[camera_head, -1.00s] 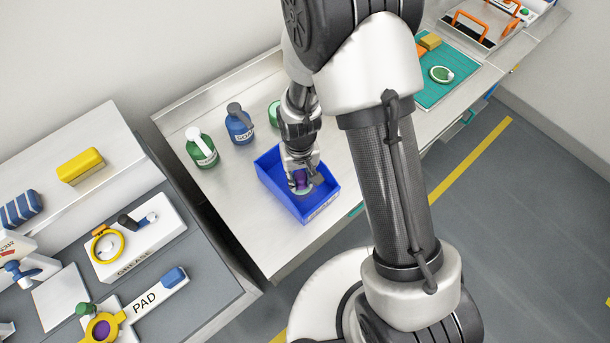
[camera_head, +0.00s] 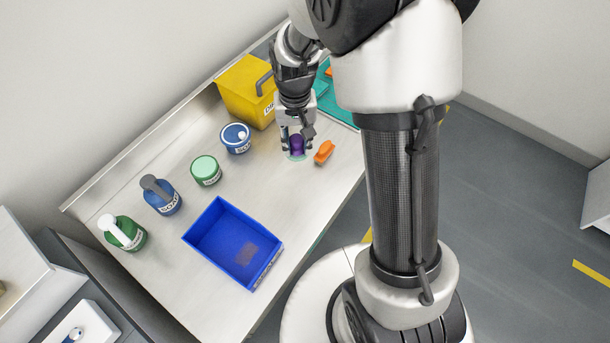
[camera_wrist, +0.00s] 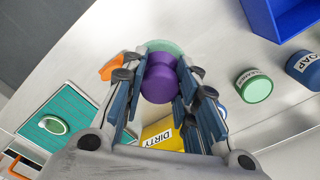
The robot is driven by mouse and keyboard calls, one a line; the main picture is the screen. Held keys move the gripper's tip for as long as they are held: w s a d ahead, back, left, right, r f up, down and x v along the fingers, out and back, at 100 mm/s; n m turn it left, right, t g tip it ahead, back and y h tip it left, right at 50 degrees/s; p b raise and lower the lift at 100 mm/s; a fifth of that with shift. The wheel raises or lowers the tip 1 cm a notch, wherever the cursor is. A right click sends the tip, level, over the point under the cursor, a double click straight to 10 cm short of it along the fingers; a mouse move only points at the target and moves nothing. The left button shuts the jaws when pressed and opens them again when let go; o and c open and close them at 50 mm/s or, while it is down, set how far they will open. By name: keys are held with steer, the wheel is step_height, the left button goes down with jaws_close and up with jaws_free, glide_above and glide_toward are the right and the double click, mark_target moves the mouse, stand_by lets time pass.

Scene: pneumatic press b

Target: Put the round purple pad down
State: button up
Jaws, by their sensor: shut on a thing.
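The round purple pad (camera_head: 297,144) is between the fingers of my gripper (camera_head: 297,138), at the back right part of the metal bench. In the wrist view the purple pad (camera_wrist: 161,80) shows as a purple knob with a pale green disc (camera_wrist: 166,47) beyond it. My gripper (camera_wrist: 160,85) is shut on the purple knob. The disc is close above the bench top or touching it; I cannot tell which.
An orange object (camera_head: 324,152) lies just right of the pad. A yellow bin marked DIRTY (camera_head: 246,92) stands behind left. A blue tray (camera_head: 212,262), a green tub (camera_head: 206,170), a blue tub (camera_head: 236,137) and two bottles stand left. Bare bench (camera_head: 285,190) lies in front.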

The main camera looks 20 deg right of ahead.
step_height(320, 180, down, 20)
steer(key=b, duration=0.5)
steer(key=shift+r+b, duration=0.15)
steer(key=shift+b, duration=0.15)
steer(key=shift+f, duration=0.2)
steer(key=o, duration=1)
steer(key=shift+o, duration=0.2)
steer(key=shift+r, duration=0.15)
